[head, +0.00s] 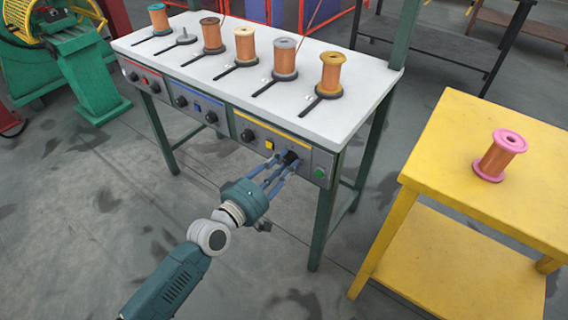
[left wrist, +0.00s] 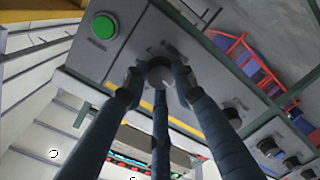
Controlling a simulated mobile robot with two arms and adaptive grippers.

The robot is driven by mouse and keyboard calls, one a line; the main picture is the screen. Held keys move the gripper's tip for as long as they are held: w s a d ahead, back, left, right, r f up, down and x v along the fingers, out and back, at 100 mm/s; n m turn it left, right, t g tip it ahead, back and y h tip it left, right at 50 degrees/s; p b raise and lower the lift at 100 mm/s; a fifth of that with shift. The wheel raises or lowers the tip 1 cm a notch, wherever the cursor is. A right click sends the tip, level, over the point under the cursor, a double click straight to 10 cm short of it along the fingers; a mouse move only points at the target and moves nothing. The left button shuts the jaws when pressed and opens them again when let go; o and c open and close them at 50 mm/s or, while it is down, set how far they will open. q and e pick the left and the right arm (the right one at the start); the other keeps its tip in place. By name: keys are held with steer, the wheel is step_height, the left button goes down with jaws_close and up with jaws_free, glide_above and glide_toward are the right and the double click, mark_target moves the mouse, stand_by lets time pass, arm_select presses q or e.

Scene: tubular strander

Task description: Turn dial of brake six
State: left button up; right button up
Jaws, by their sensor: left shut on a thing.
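The dial of brake six (head: 292,156) is the black knob at the right end of the yellow-marked panel section on the table's front. My left gripper (head: 282,164) reaches it from the front with its blue fingers closed around it. My right gripper is not in view.
A green button (head: 319,172) is just right of the dial, and a yellow button (head: 269,144) to its left. The white tabletop (head: 330,120) carries several copper spools. A pink-flanged spool (head: 500,154) stands on a yellow table (head: 455,170) at right. The floor between is clear.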

arm_select(q)
steer(key=shift+w+a+r, duration=0.25)
steer(key=shift+w+r, duration=0.05)
steer(key=shift+r, duration=0.1)
steer(key=o, duration=1)
steer(key=shift+o, duration=0.8)
steer(key=shift+f, duration=0.1)
steer(key=shift+s+f, duration=0.1)
steer(key=shift+f, duration=0.05)
steer(key=v, duration=1.2)
steer(key=shift+d+f, duration=0.1)
steer(key=shift+f, duration=0.05)
